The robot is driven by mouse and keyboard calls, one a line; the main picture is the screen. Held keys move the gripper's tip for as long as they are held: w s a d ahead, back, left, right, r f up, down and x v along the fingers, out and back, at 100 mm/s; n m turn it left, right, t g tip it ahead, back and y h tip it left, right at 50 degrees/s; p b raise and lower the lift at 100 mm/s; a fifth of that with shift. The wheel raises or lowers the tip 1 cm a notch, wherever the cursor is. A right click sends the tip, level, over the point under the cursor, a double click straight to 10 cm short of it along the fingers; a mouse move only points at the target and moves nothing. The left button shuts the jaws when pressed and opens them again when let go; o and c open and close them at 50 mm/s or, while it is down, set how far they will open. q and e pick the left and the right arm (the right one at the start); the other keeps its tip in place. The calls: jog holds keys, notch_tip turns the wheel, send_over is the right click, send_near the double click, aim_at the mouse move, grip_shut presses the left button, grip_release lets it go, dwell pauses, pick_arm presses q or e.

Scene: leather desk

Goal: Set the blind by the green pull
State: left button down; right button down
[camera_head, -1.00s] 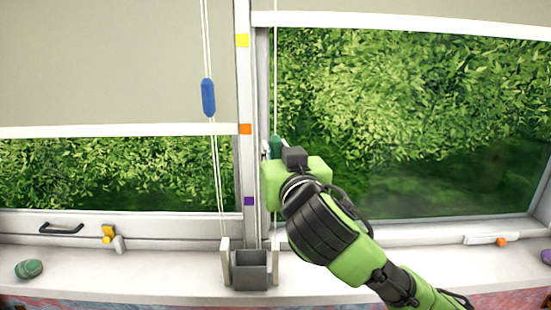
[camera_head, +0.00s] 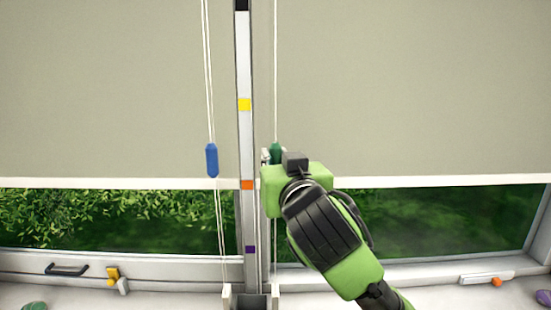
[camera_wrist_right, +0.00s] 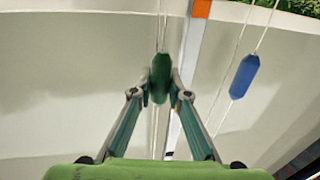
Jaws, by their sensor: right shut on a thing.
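The green pull (camera_head: 276,152) hangs on a white cord by the post between the windows, and it also shows in the right wrist view (camera_wrist_right: 160,78). My right gripper (camera_head: 270,157) is shut on it; in the wrist view both fingertips (camera_wrist_right: 160,96) press its sides. The right blind (camera_head: 410,90) is well down, its white bottom bar (camera_head: 430,181) about level with the orange mark (camera_head: 247,185) on the post. A strip of window shows below it. My left gripper is not in view.
The blue pull (camera_head: 211,160) hangs just left of the post, with the left blind (camera_head: 100,90) behind it. The post also bears yellow (camera_head: 244,104), purple (camera_head: 250,249) and black (camera_head: 242,5) marks. A grey box (camera_head: 250,301) stands at the post's foot.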

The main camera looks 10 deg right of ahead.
jog(key=c, duration=1.9)
grip_release()
jog(key=shift+w, duration=0.1)
jog(key=s, duration=0.7)
jog(key=shift+s, duration=0.25)
jog(key=shift+f, duration=0.1)
